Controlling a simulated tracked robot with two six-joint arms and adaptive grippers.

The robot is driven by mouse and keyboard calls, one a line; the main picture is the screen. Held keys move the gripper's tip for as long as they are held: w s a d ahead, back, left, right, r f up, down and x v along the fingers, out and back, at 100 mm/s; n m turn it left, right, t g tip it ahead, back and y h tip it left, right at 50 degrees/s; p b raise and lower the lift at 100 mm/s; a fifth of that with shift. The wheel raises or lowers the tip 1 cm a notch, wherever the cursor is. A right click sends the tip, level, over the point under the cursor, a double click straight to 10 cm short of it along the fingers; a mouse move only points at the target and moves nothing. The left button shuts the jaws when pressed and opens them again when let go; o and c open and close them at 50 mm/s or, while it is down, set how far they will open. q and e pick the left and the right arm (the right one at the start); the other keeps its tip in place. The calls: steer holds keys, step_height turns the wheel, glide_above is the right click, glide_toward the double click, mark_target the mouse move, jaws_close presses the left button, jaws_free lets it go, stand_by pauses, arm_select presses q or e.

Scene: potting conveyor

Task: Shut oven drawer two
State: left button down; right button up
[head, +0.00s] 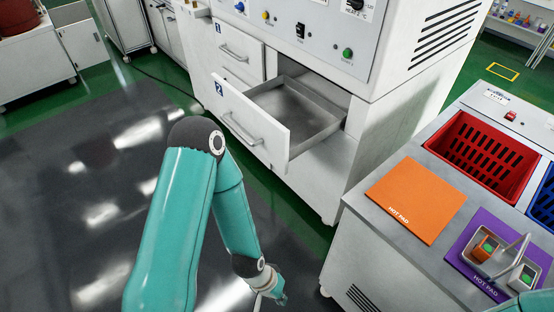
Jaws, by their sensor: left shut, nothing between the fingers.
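Oven drawer two (258,128) is pulled out of the white oven cabinet (385,135). Its white front carries a blue "2" label and a bar handle (240,129). The grey metal tray inside shows and looks empty. Drawer one (238,52), labelled "1", is shut above it. My left gripper (262,298) is at the bottom of the view, below and in front of drawer two and apart from it. It is shut and empty, and partly cut off by the frame edge. My right gripper is not in view.
At right a grey counter carries an orange hot pad (416,198), a purple hot pad (463,262) with a handled carrier on it, and a red basket (482,152). Dark floor (95,190) is free at left. The counter's left edge is near my left gripper.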

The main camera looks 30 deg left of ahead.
arm_select(q)
steer(key=w+a+f+n+t+y+b, duration=0.1)
steer(key=w+n+t+b, duration=0.1)
steer(key=w+b, duration=0.25)
steer(key=w+a+f+n+t+b, duration=0.1)
steer(key=w+a+t+b, duration=0.1)
steer(key=w+b, duration=0.3)
steer(key=n+t+y+b, duration=1.1)
steer(key=n+b, duration=0.6)
steer(key=b, duration=0.7)
glide_toward(277, 152)
steer(key=s+t+h, duration=0.1)
steer(key=s, duration=0.6)
steer(key=x, duration=0.8)
steer(key=d+x, duration=0.1)
steer(key=x, duration=0.3)
steer(key=shift+w+d+f+b, duration=0.1)
steer(key=shift+w+b, duration=0.1)
steer(key=shift+b, duration=0.15)
steer(key=shift+w+d+n, duration=0.15)
steer(key=shift+w+n, duration=0.15)
steer(key=shift+w, duration=0.15)
steer(key=shift+w, duration=0.15)
